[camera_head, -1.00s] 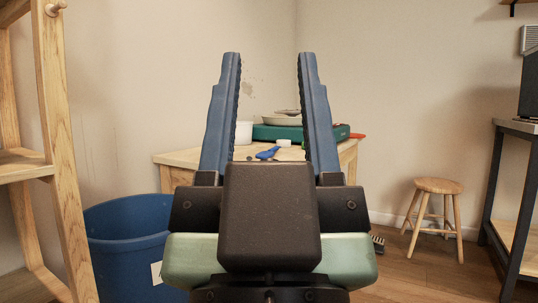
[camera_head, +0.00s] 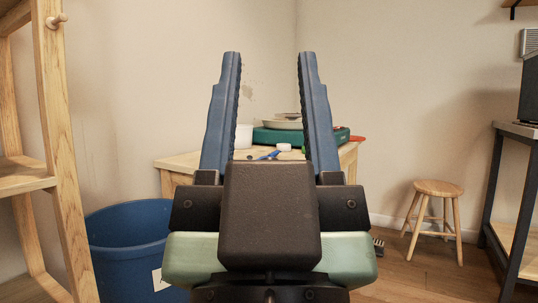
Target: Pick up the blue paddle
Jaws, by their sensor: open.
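My gripper (camera_head: 269,62) is in the middle of the view, its two blue ridged fingers spread wide and pointing up and away from the camera, with nothing between them. The blue paddle (camera_head: 270,155) lies on the wooden table (camera_head: 180,161) beyond my gripper. It shows small and low between the fingers, partly hidden by my gripper's dark body. My gripper does not touch it.
On the table are a green case (camera_head: 275,135) with a pale dish (camera_head: 285,124) on it, a white container (camera_head: 244,136) and a red item (camera_head: 357,139).

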